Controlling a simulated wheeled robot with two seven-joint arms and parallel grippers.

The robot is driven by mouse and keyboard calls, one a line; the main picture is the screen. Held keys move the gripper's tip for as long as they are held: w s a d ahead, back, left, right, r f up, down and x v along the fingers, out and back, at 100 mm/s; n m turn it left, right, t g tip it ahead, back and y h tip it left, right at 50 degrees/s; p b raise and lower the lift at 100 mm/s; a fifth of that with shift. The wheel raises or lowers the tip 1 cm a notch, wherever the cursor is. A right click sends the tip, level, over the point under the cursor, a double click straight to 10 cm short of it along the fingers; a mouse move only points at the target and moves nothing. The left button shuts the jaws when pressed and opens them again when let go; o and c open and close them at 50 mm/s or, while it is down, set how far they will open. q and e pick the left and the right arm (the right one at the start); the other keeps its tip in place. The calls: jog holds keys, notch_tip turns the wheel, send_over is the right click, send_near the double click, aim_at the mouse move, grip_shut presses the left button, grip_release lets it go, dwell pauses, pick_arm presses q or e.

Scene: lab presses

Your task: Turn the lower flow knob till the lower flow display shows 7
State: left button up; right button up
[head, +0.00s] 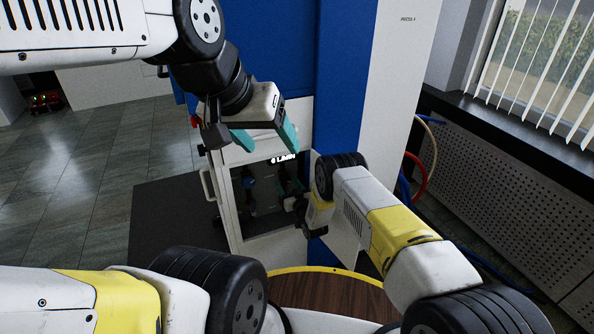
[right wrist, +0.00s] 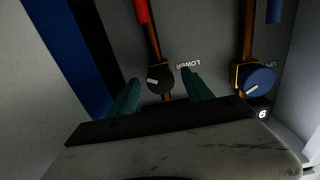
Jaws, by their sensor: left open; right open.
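The lower flow knob (right wrist: 160,77) is dark with a pale pointer mark and sits on a pipe beside an upside-down "LOWER" label (right wrist: 187,66) in the right wrist view. My right gripper (right wrist: 161,82) is open, its teal fingers on either side of the knob; I cannot tell if they touch it. In the head view this gripper (head: 294,202) reaches into the cabinet and its fingers are hard to see. A display reading "6 L/MIN" (head: 283,159) shows in the head view; which knob it belongs to is unclear. My left gripper (head: 265,139) is open and empty before the press.
A blue knob (right wrist: 257,80) on a second pipe is right of the dark knob, near a display showing 6 (right wrist: 262,114). The cabinet (head: 229,205) stands in the blue-and-white press (head: 340,70). A wooden round top (head: 330,291) is in front. Hoses (head: 418,178) hang at right.

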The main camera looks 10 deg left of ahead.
grip_shut()
jog(key=shift+n, duration=2)
grip_release()
jog(key=v, duration=0.7)
jog(key=shift+s+d, duration=0.25)
jog(key=shift+s, duration=0.1)
jog(key=shift+s, duration=0.1)
